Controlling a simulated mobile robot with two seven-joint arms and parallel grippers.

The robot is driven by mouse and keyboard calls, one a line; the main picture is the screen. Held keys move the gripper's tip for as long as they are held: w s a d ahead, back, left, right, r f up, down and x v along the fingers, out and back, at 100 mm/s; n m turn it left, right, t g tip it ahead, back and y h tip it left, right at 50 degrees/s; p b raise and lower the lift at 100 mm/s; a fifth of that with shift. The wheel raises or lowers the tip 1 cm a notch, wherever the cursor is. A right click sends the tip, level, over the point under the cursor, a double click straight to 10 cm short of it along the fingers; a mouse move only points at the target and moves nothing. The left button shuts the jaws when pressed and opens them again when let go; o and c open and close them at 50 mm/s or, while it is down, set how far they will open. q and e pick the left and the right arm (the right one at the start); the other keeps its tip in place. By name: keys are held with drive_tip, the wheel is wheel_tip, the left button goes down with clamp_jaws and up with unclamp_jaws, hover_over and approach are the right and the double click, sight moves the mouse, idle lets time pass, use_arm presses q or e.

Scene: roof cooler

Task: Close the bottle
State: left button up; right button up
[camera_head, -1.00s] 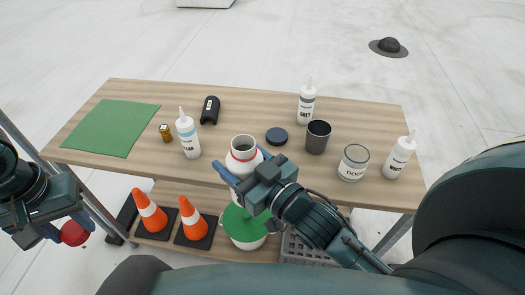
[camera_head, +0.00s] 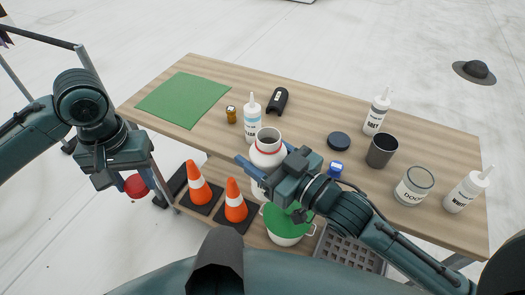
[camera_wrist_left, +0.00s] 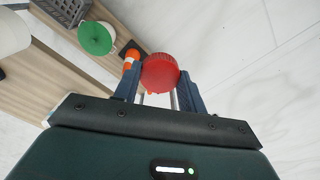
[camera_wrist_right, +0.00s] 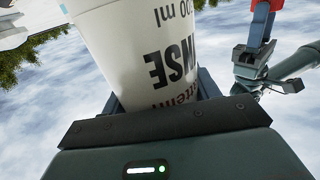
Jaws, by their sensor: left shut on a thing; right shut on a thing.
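The left wrist view shows the red ribbed cap (camera_wrist_left: 160,72) between the fingertips.
On the wooden table (camera_head: 300,110) stand white nozzle bottles (camera_head: 252,122), a dark cup (camera_head: 381,151), a white can (camera_head: 413,187), a dark lid (camera_head: 339,141) and a green mat (camera_head: 184,98). Orange cones (camera_head: 235,203) and a green-topped bucket (camera_head: 285,222) sit on the lower shelf.

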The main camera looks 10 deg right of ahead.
use_arm(q)
drive_tip(key=w+d+r, duration=0.3)
drive_tip(key=d+r, duration=0.4)
drive_tip(key=d, duration=0.5)
drive_tip(key=m, duration=0.1)
approach(268, 152)
drive_tip(key=w, duration=0.2)
drive_tip(key=shift+d+r, duration=0.25)
drive_tip(key=shift+r, duration=0.15)
drive_tip(key=shift+f, duration=0.1)
drive_tip(key=shift+f, duration=1.9)
drive_tip(key=shift+f, duration=0.9)
drive_tip(key=shift+f, duration=0.5)
